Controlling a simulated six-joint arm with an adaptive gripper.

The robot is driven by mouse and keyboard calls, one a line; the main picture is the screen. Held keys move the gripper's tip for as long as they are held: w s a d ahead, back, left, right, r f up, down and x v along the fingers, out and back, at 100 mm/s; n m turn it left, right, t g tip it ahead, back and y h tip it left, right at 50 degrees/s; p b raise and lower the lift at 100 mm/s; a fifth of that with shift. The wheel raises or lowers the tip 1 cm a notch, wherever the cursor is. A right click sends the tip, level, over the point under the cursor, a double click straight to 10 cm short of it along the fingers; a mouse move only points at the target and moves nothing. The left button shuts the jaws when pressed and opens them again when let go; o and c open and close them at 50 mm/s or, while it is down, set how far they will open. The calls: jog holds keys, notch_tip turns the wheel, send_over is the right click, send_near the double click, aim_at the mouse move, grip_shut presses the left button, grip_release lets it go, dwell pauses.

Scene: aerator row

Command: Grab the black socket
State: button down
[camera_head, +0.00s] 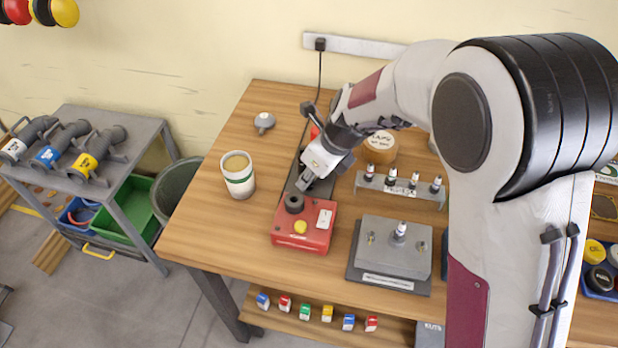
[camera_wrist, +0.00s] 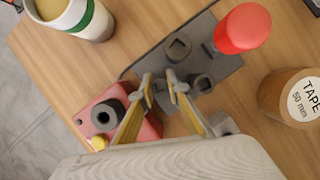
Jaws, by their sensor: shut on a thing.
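My gripper (camera_head: 305,181) is low over a dark plate, just behind the red box (camera_head: 287,232) on the wooden table. In the wrist view its two yellow-padded fingers (camera_wrist: 160,84) are closed around a small dark piece, seemingly the black socket; the fingertips hide most of it. Two other dark sockets, one square-holed (camera_wrist: 179,47) and one beside the right finger (camera_wrist: 201,84), stand on the dark plate (camera_wrist: 222,66). A dark ring-shaped piece (camera_head: 294,202) sits on the red box, left of the fingers in the wrist view (camera_wrist: 108,114).
A red-topped tool (camera_wrist: 243,27) stands on the plate. A white and green cup (camera_head: 239,180) is left of my gripper. A tape roll (camera_head: 380,148) and a rack of small bottles (camera_head: 405,190) are at right. A grey block fixture (camera_head: 395,246) stands at front right.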

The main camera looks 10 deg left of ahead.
notch_tip(320, 180, up, 10)
jog(key=shift+f, duration=0.15)
dwell(0.4)
